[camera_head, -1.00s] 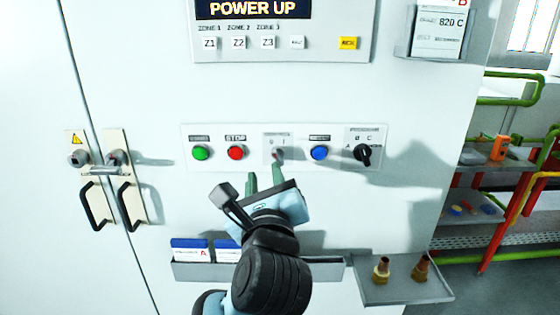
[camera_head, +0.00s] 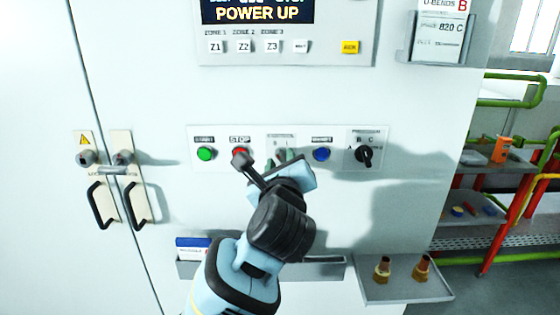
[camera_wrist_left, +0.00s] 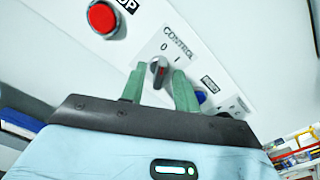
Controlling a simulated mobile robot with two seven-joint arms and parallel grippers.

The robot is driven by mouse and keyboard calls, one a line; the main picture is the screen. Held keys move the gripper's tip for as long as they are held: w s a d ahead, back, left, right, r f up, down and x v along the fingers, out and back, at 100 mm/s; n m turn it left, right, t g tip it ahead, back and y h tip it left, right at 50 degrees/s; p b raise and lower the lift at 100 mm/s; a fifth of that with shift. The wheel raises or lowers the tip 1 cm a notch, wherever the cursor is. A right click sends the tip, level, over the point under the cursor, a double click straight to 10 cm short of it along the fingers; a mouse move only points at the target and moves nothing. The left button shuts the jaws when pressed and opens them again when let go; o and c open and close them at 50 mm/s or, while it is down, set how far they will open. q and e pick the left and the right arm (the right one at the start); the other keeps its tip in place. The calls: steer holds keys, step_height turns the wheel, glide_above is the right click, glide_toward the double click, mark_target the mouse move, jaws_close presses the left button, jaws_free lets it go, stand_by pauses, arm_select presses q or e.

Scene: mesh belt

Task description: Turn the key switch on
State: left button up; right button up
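The key switch (camera_wrist_left: 158,72) is a dark grey knob with a red mark on a white plate labelled CONTROL, with 0 and I positions. In the head view its plate (camera_head: 281,138) sits between the red and blue buttons, and my gripper mostly hides the knob. My left gripper (camera_wrist_left: 159,84) is open, with one green finger on each side of the knob. In the wrist view gaps show between knob and fingers. It also shows in the head view (camera_head: 280,160), in front of the panel. My right gripper is in neither view.
A red stop button (camera_wrist_left: 103,18) is left of the switch and a blue button (camera_head: 321,154) right of it. A green button (camera_head: 205,154) and a black selector (camera_head: 364,155) share the strip. Below are a card holder (camera_head: 193,268) and a small shelf (camera_head: 405,289).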

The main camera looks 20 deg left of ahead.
arm_select(q)
steer(key=shift+w+a, duration=0.1)
steer(key=shift+w, duration=0.3)
steer(key=shift+c, duration=0.3)
steer(key=c, duration=0.6)
steer(key=shift+o, duration=0.2)
steer(key=m, duration=0.5)
steer(key=shift+m, duration=0.3)
steer(key=m, duration=0.6)
steer(key=shift+m, duration=0.3)
